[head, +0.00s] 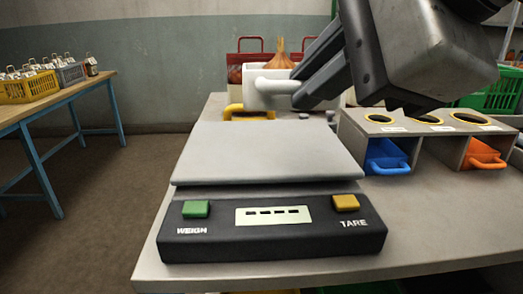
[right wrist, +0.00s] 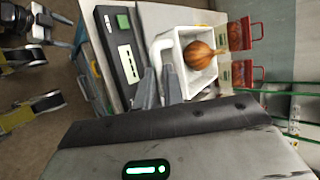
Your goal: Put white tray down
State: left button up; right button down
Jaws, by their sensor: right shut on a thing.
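The white tray (head: 262,98) is in the air behind the scale in the head view, with a brown onion (head: 281,60) in it. The right wrist view shows the tray (right wrist: 160,58) with the onion (right wrist: 199,55) inside. My right gripper (head: 303,88) comes in from the upper right and is shut on the tray's handle. Its fingers (right wrist: 158,88) also show in the right wrist view. The handle is partly hidden by the fingers.
The scale (head: 265,160) has an empty grey plate at the front of the table. Behind are red-handled carriers (head: 250,50). A side table (head: 60,98) is at left.

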jog(key=w+f, duration=0.1)
jog(key=w, duration=0.2)
jog(key=w+f, duration=0.1)
jog(key=w, duration=0.2)
jog(key=w+d+f, duration=0.1)
jog(key=w+f, duration=0.1)
jog(key=w, duration=0.1)
jog(key=w+f, duration=0.1)
jog(key=f, duration=0.1)
jog(key=w+f, duration=0.2)
jog(key=shift+d+f, duration=0.1)
jog(key=shift+d, duration=0.05)
jog(key=shift+w+f, duration=0.65)
jog(key=shift+f, duration=0.05)
notch_tip(320, 180, down, 3)
jog(key=shift+w+d+f+b, duration=0.1)
jog(key=shift+b, duration=0.3)
jog(key=c, duration=1.5)
grip_release()
jog(key=v, duration=1.2)
jog(key=shift+p, duration=0.35)
